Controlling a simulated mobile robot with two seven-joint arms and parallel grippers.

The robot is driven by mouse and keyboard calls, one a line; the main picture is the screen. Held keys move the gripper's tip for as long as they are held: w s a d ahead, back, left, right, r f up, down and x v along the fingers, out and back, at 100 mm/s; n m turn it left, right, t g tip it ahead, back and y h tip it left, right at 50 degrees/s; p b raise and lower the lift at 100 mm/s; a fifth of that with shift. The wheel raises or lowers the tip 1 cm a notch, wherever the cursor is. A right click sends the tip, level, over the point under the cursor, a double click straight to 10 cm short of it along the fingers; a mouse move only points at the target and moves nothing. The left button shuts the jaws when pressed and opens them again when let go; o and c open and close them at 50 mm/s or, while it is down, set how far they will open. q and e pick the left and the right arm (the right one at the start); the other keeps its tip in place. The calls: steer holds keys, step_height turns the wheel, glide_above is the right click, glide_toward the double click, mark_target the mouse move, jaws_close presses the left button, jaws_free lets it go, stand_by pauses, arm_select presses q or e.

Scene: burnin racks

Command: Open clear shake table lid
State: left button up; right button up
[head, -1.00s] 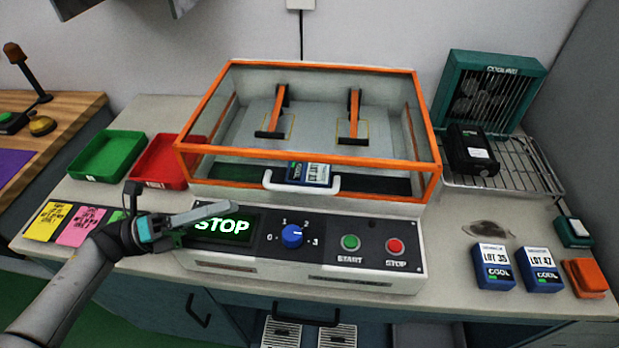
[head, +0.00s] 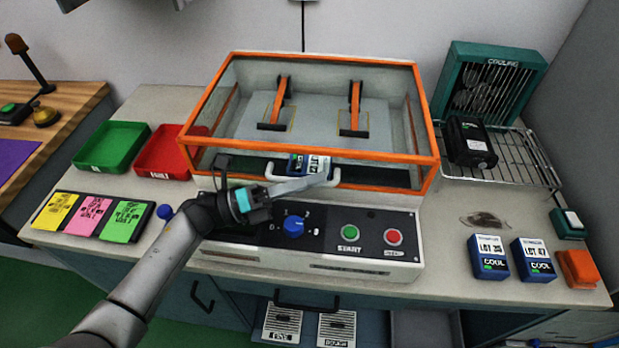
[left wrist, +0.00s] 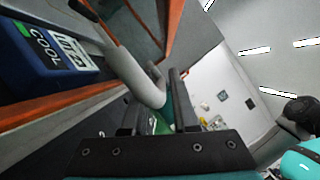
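The clear lid with orange edges (head: 310,155) is down over the shake table (head: 345,275). Its white handle (head: 333,180) is on the front face, partly hidden by my left gripper (head: 318,180). In the left wrist view, the pale handle (left wrist: 135,75) runs between the two dark fingers of the left gripper (left wrist: 157,100), which stand apart. I cannot tell whether they touch it. A blue LOT battery (head: 318,164) lies inside, behind the lid's front; it also shows in the left wrist view (left wrist: 45,50). My right gripper is not in view.
The control panel has a blue dial (head: 293,227), a green start button (head: 349,233) and a red stop button (head: 393,237). Red (head: 160,165) and green (head: 90,160) trays stand left. A wire rack (head: 520,165) and blue batteries (head: 490,262) are on the right.

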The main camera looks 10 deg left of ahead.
arm_select(q)
jaws_close()
stand_by(1.4)
